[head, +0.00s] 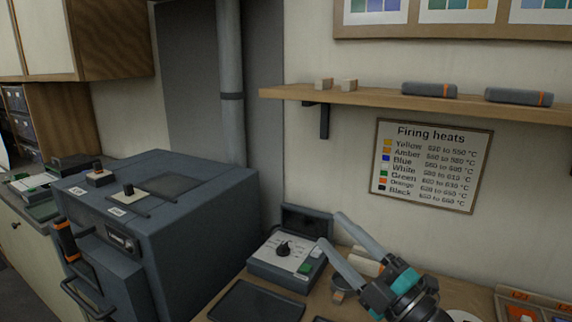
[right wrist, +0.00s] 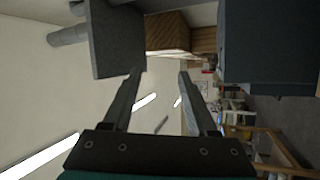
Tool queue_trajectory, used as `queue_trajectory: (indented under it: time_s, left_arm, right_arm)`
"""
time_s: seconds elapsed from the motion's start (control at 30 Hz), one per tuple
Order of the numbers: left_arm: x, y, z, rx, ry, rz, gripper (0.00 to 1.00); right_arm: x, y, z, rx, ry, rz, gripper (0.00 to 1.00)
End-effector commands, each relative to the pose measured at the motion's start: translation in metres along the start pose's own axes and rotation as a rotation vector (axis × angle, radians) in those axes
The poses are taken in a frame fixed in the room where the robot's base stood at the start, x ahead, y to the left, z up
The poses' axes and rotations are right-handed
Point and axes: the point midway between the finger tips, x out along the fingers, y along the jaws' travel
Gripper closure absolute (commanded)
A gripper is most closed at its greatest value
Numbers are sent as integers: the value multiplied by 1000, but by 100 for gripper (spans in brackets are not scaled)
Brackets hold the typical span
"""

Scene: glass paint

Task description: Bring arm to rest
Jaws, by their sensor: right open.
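My right gripper (head: 330,229) is in the lower middle of the head view, raised over the bench with its two long grey fingers pointing up and to the left. The fingers are spread apart with nothing between them. In the right wrist view the gripper (right wrist: 160,75) also shows open and empty, with wall, ceiling lights and room behind it. My left gripper is not in view.
A dark kiln (head: 190,225) stands left of the gripper. A control box with a dial (head: 284,252) sits just left of the fingers on the bench. A wooden shelf (head: 380,103) and firing heats chart (head: 430,165) are on the wall. A dark tray (head: 255,301) lies in front.

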Motion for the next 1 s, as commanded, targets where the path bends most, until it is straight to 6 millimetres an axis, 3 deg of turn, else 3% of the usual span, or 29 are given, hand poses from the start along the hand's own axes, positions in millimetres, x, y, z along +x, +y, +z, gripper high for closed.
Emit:
queue_trajectory:
  time_s: [0.1, 0.23, 0.4, 0.5, 0.7, 0.83, 1.0]
  left_arm:
    - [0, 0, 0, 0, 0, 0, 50]
    - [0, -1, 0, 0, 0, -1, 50]
    - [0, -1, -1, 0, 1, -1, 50]
    - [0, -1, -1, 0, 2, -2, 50]
    - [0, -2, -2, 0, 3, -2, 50]
    - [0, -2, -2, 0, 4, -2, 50]
    - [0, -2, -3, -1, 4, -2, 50]
  right_arm:
    - [-19, 5, 26, 164, -215, 104, 41]
    - [-51, -7, 58, 338, -471, 160, 41]
    - [-111, -50, 86, 566, -823, 137, 41]
    - [-152, -85, 88, 696, -1026, 74, 41]
    - [-233, -155, 55, 931, -1375, -144, 41]
    - [-272, -184, 21, 1043, -1524, -301, 41]
    - [-312, -208, -28, 1160, -1659, -505, 41]
